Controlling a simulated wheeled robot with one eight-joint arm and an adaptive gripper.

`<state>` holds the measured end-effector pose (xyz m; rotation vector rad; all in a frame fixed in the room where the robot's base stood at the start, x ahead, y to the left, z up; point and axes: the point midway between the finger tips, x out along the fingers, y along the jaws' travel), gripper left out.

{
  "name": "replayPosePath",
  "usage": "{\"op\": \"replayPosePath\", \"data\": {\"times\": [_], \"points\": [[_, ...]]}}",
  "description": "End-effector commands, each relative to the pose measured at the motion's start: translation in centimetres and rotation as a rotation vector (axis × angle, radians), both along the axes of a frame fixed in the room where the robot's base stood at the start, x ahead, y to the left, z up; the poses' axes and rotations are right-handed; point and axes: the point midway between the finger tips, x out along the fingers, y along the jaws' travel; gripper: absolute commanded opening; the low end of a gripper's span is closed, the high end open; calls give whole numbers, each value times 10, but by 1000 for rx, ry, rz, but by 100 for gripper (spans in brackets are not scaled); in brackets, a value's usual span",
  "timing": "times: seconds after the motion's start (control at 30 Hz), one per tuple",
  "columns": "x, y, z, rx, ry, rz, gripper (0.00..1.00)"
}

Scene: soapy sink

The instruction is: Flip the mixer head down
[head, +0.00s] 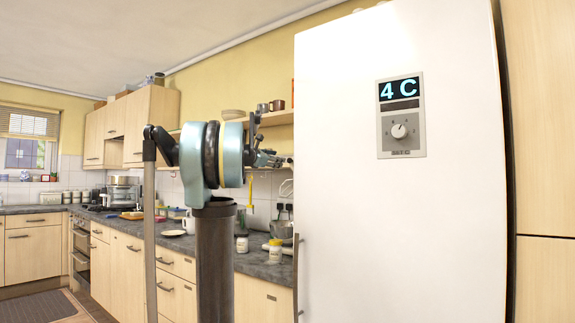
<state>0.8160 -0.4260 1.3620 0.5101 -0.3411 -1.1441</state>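My gripper (272,159) is at the end of my raised arm, well above the counter and up and left of the bowl. It looks apart from the bowl and whisk. The fingers are small and seen from behind my arm, so their opening is unclear.
A tall white fridge (400,230) with a "4 C" panel fills the right side. Jars (275,250) and a white mug (189,224) stand on the dark counter (262,268). A shelf (270,119) with cups hangs above. Open floor lies at the lower left.

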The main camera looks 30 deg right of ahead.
Motion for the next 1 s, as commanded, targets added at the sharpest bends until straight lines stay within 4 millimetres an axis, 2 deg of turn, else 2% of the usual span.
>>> {"op": "replayPosePath", "data": {"times": [0.03,0.3,0.5,0.7,1.0], "points": [[3,-10,0,0,0,-2,42],[21,-53,0,1,-1,-2,42],[32,-78,0,1,-1,-1,42],[37,-90,0,0,-1,0,42],[38,-93,0,0,-1,0,42]]}}
